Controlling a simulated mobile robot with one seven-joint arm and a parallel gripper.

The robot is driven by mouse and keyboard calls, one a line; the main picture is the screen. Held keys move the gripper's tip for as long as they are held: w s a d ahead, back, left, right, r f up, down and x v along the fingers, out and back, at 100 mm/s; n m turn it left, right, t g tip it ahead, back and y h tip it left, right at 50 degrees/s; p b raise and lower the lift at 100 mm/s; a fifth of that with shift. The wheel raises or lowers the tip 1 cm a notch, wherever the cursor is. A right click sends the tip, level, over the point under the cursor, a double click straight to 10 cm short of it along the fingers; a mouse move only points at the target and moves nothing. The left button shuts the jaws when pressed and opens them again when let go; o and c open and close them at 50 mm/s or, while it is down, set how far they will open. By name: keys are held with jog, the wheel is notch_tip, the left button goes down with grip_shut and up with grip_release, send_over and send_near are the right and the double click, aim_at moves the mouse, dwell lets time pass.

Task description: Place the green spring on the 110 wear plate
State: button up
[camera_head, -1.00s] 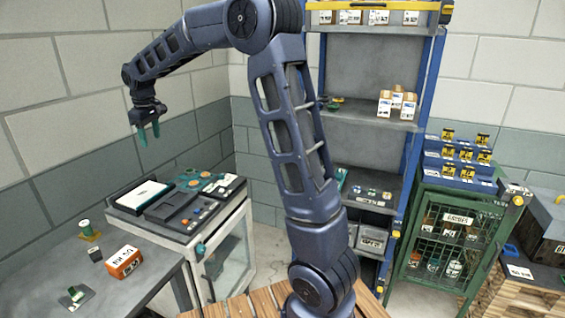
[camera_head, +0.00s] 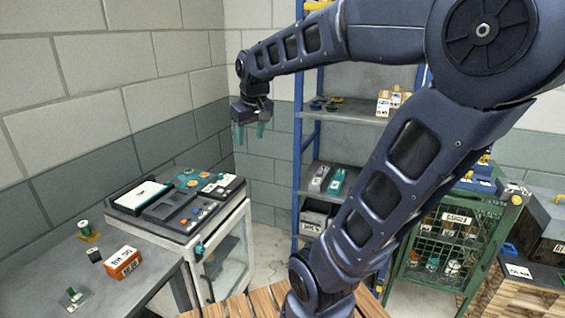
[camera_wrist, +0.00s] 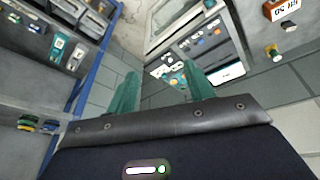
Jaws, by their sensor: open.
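My gripper (camera_head: 250,137) is open and empty, raised in the air above the back right of the dark-topped cabinet. Its two teal fingers also show apart in the wrist view (camera_wrist: 160,72). A green coil-like piece with a pale top (camera_head: 84,226), perhaps the green spring, stands on a yellow base on the left bench. Another small green piece (camera_head: 73,293) sits on a grey plate at the bench front. A grey plate (camera_head: 320,178) and a teal plate (camera_head: 337,181) with pale labels lie on the rack's middle shelf; I cannot read a 110 on either.
The cabinet top (camera_head: 150,212) carries a tray and small coloured parts. An orange labelled box (camera_head: 123,262) and a small dark block (camera_head: 95,255) are on the bench. Small blue, yellow and green pieces (camera_head: 326,105) lie on an upper rack shelf. A blue rack post (camera_head: 297,150) stands near my gripper.

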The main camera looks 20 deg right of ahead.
jog(key=s+d+f+m, duration=0.1)
jog(key=s+d+f, duration=0.1)
jog(key=s, duration=0.3)
jog(key=s+d+f+m, duration=0.2)
jog(key=s+d+f, duration=0.1)
jog(key=s, duration=0.3)
jog(key=shift+d+f+t, duration=0.15)
jog(key=shift+d+t, duration=0.15)
jog(key=shift+t, duration=0.1)
dwell(0.5)
